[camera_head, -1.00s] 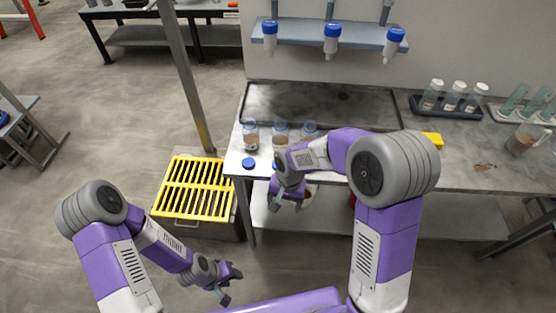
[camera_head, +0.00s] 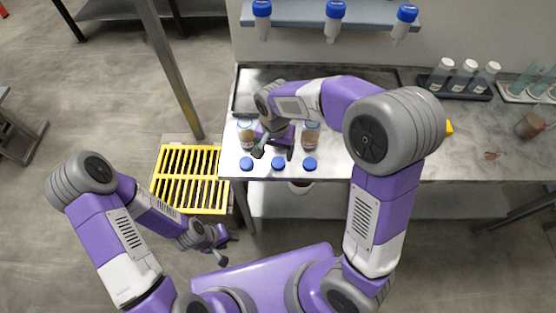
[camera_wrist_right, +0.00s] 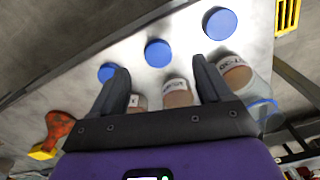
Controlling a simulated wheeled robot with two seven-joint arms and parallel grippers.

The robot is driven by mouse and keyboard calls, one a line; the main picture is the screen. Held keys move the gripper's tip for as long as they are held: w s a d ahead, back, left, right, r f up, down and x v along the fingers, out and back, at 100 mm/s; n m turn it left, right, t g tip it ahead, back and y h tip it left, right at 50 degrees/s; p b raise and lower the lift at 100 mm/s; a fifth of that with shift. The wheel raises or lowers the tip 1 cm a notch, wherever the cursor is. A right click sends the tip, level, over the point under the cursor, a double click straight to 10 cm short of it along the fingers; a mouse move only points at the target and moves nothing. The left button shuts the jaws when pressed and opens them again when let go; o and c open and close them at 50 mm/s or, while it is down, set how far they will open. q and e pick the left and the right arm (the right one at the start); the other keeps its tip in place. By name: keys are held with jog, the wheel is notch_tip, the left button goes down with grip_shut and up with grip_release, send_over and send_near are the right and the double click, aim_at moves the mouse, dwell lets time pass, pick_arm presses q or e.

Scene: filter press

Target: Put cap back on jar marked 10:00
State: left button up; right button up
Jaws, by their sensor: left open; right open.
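Three jars with brown contents and white labels stand in a row on the metal table (camera_head: 365,160): the left jar (camera_head: 246,132), the right jar (camera_head: 311,135), and a middle one mostly hidden by my right gripper. All three show in the right wrist view (camera_wrist_right: 235,75) (camera_wrist_right: 178,93) (camera_wrist_right: 137,103); their label times are not legible. Three blue caps (camera_head: 246,163) (camera_head: 278,163) (camera_head: 310,164) lie before them near the table's front edge. My right gripper (camera_head: 273,153) is open and empty, above the middle jar. My left gripper (camera_head: 229,248) is open and empty, low beside the table.
A yellow grate (camera_head: 187,178) lies left of the table beside a metal post (camera_head: 170,70). Blue-capped tubes hang from a shelf (camera_head: 300,14) above the back. A rack of white-capped vials (camera_head: 455,90) and a brown beaker (camera_head: 530,125) stand at the right.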

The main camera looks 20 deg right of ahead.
aim_at(278, 162)
jog(key=shift+w+f, duration=0.1)
jog(key=shift+f, duration=1.05)
jog(key=shift+d+f+b, duration=0.1)
jog(key=shift+b, duration=0.2)
jog(key=f, duration=0.1)
jog(key=f+b, duration=0.1)
jog(key=f, duration=0.3)
jog(key=shift+w+d+b, duration=0.2)
jog(key=shift+d+b, duration=0.1)
jog(key=shift+d, duration=0.05)
jog(key=c, duration=1.1)
